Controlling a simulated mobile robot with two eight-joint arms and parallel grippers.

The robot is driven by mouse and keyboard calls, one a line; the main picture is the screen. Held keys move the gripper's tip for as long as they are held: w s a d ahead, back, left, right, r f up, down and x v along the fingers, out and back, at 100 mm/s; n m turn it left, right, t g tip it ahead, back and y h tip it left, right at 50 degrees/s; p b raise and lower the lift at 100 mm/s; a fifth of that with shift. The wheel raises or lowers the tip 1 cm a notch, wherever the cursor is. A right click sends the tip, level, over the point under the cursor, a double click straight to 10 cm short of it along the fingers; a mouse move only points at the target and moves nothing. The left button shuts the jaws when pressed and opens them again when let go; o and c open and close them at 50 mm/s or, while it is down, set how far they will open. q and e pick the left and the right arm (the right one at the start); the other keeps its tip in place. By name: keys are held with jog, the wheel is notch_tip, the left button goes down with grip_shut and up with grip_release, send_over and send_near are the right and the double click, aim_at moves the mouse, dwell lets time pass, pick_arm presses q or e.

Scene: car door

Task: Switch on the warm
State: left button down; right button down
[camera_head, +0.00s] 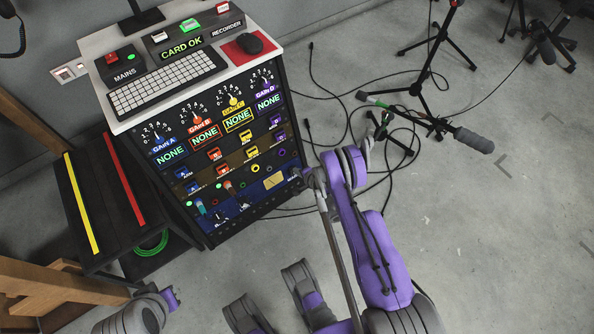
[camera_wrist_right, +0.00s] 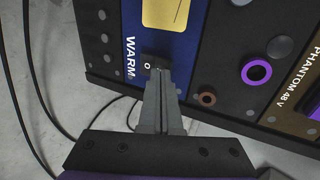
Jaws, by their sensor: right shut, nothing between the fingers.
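The warm switch (camera_wrist_right: 148,65) is a small black rocker with a white circle mark, beside the white WARM lettering (camera_wrist_right: 130,58) on a blue panel. My right gripper (camera_wrist_right: 159,72) is shut and empty, with its fingertips right at the switch and covering part of it. Whether they touch it, and which way the rocker is tipped, I cannot tell. In the head view my right gripper (camera_head: 303,178) is at the right end of the rack's lowest blue row (camera_head: 240,205), and the switch is hidden there. My left gripper does not show.
The equipment rack (camera_head: 210,150) carries knobs, NONE displays and sockets. A keyboard (camera_head: 168,83), mouse (camera_head: 250,43) and CARD OK display (camera_head: 181,49) are on top. Cables and microphone stands (camera_head: 425,100) are right.

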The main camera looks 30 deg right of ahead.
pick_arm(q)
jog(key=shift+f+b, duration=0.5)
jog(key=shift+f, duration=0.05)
pick_arm(e)
jog(key=shift+w+a+g, duration=0.1)
jog(key=shift+w+g, duration=0.3)
jog(key=shift+g, duration=0.2)
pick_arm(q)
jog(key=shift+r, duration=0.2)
pick_arm(e)
jog(key=shift+r, duration=0.8)
jog(key=shift+s, duration=0.15)
